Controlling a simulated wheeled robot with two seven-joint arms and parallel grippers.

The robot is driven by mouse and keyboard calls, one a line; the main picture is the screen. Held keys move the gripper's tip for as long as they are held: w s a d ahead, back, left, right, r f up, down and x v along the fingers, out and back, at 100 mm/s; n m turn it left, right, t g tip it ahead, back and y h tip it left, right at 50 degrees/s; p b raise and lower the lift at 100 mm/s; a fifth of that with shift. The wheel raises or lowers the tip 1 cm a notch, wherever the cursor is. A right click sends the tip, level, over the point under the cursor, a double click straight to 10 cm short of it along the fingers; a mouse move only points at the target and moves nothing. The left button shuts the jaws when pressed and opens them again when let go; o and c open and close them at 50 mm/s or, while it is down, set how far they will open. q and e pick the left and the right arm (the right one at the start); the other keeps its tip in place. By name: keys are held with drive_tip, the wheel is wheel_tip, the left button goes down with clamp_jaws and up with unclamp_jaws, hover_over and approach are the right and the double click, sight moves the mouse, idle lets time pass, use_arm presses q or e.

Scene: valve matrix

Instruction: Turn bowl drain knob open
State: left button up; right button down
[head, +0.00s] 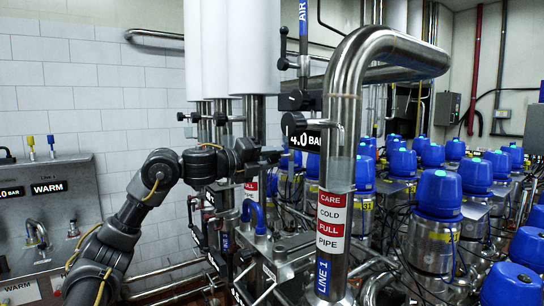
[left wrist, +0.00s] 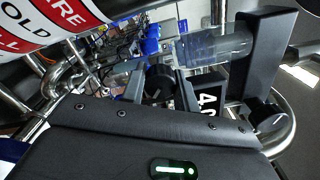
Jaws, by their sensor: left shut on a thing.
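My left gripper (head: 272,156) reaches in from the left, just below and left of the 4.0 BAR sign (head: 318,139). In the left wrist view its two fingers (left wrist: 160,90) are shut on a dark round knob (left wrist: 159,77). The sign shows just right of the fingers, with part of its number readable (left wrist: 208,99). In the head view the held knob is hidden or too small to make out behind the gripper. No bowl drain label on the knob is readable, and its turn angle cannot be told. My right gripper is not in view.
A large steel pipe (head: 343,110) with a red and white label (head: 333,222) stands just right of the gripper. White-sleeved pipes (head: 253,48) rise behind it. Several blue-capped valves (head: 438,192) crowd the right. A steel panel (head: 50,212) stands at the left.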

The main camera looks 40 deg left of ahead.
use_arm(q)
drive_tip(key=n+p, duration=0.1)
drive_tip(key=n, duration=0.3)
drive_tip(key=shift+n+p, duration=0.35)
drive_tip(key=shift+n, duration=1.55)
drive_tip(key=o, duration=1)
